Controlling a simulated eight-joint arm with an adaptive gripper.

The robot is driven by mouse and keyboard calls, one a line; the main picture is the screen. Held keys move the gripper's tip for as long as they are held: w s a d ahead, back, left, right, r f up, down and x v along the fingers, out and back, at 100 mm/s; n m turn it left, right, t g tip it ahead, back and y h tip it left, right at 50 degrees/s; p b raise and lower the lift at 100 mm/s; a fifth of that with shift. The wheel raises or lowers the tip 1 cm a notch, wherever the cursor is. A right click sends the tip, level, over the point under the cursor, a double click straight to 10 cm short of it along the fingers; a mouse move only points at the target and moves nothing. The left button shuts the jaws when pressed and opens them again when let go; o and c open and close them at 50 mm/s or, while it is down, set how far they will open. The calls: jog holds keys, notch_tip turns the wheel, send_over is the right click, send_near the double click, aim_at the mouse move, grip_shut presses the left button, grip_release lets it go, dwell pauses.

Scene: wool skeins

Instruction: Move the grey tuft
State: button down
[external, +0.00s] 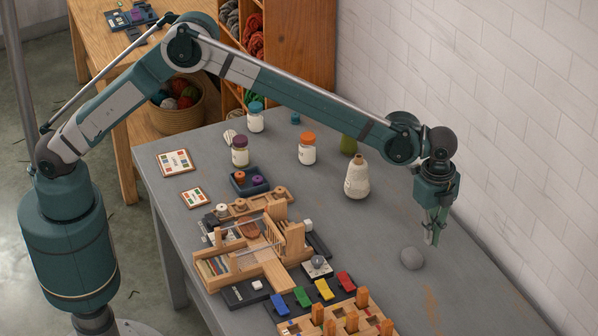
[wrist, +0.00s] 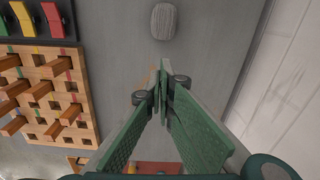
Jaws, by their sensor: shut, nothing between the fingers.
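The grey tuft (external: 412,258) is a small rounded grey lump lying on the grey table. In the wrist view it shows as a ribbed grey tuft (wrist: 164,21) at the top, beyond my fingertips. My gripper (external: 431,238) points down above the table, to the right of the tuft in the external view and apart from it. In the wrist view my gripper (wrist: 160,88) has its green fingers meeting at the tips, with nothing between them.
A wooden peg board (external: 345,318) and coloured blocks (external: 323,289) stand left of the tuft. A cream bottle (external: 357,180) and several jars (external: 307,148) stand farther back. A white tiled wall (external: 500,120) runs along the right. The table around the tuft is mostly clear.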

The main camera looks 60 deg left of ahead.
aim_at(428, 285)
jog(key=shift+m, duration=0.4)
jog(key=d+f, duration=0.3)
jog(key=shift+s+d+f, duration=0.25)
jog(key=shift+d, duration=0.05)
jog(key=shift+f, duration=0.1)
notch_tip(428, 285, down, 9)
jog(key=shift+f+b, duration=0.15)
jog(key=shift+b, duration=0.4)
jog(key=shift+a+f, duration=0.2)
jog(key=shift+f, duration=0.1)
jog(key=shift+a+r, duration=0.1)
jog(key=shift+a, duration=1.7)
jog(key=shift+a, duration=0.15)
jog(key=a+b, duration=0.2)
jog(key=a, duration=1.8)
